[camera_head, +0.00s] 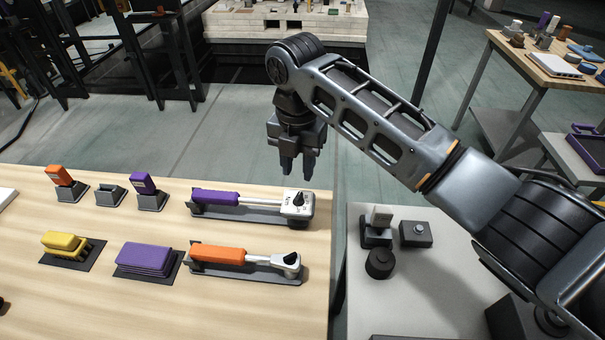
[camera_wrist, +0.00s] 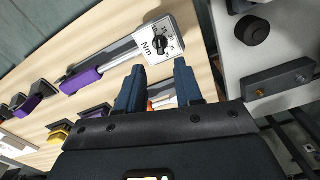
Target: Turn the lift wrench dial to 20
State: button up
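A torque wrench with a purple handle (camera_head: 215,197) lies in a grey holder near the far right edge of the wooden table. Its white head carries a black dial (camera_head: 299,198). In the wrist view, the dial (camera_wrist: 159,44) shows small numbers around it and "Nm" beside it; I cannot tell its setting. My gripper (camera_head: 297,168) points down above and beyond the wrench head, apart from it. In the wrist view, the two fingers of my gripper (camera_wrist: 158,85) stand apart with nothing held between them.
A wrench with an orange handle (camera_head: 218,254) lies in front of the purple one. Purple pads (camera_head: 147,259), a yellow brush (camera_head: 64,244) and small upright tools stand to the left. A grey side table (camera_head: 440,285) with dark fixtures stands to the right.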

aim_at(299, 196)
jog(key=shift+f+b, duration=2.7)
jog(key=shift+f, duration=0.85)
jog(key=shift+f, duration=0.15)
grip_shut()
